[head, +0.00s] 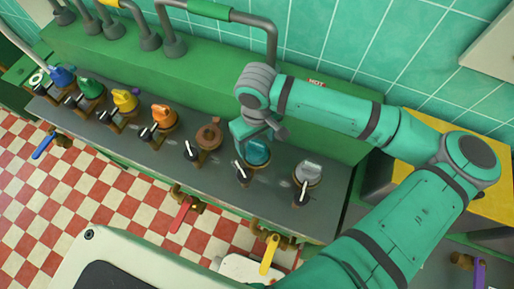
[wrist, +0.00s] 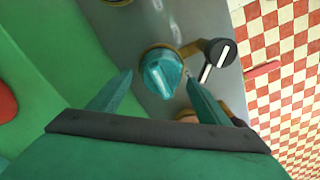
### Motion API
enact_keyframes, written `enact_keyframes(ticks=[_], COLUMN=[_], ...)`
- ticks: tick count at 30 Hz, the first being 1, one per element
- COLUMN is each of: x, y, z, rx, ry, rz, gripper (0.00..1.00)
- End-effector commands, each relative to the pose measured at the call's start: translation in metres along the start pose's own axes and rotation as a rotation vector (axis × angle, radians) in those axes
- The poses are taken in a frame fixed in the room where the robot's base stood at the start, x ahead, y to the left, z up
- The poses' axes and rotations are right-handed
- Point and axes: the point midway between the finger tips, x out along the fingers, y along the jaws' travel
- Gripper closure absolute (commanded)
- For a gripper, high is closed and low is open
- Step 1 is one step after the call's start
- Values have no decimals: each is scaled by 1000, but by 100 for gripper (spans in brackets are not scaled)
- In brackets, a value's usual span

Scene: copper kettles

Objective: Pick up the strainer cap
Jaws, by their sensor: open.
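A row of differently coloured caps sits on brass fittings along the grey counter; no label shows which is the strainer cap. My gripper (head: 247,137) is low over the teal cap (head: 257,153), second from the right end. In the wrist view the teal cap (wrist: 162,74) lies between the open fingers of my gripper (wrist: 160,78), and nothing is held. I cannot tell whether the fingertips are level with the cap or touch it. My gripper hides part of the cap in the head view.
A grey cap (head: 308,171) is to the right and a copper-brown cap (head: 208,136) to the left. Black handles, one beside the teal cap (wrist: 218,53), stand along the front. A green ledge with pipes (head: 190,75) rises behind. Coloured levers (head: 270,254) hang off the front edge.

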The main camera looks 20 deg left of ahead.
Motion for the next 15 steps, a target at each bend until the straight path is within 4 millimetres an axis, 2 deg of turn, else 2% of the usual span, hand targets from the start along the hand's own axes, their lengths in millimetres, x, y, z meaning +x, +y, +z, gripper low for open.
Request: enact_keyframes(ticks=[3, 6, 15], x=[18, 27, 32], y=[-1, -1, -2], z=[-1, -1, -2], rx=[-3, -5, -6], ry=[-2, -2, 1], rz=[-1, 0, 0], gripper=[29, 29, 29])
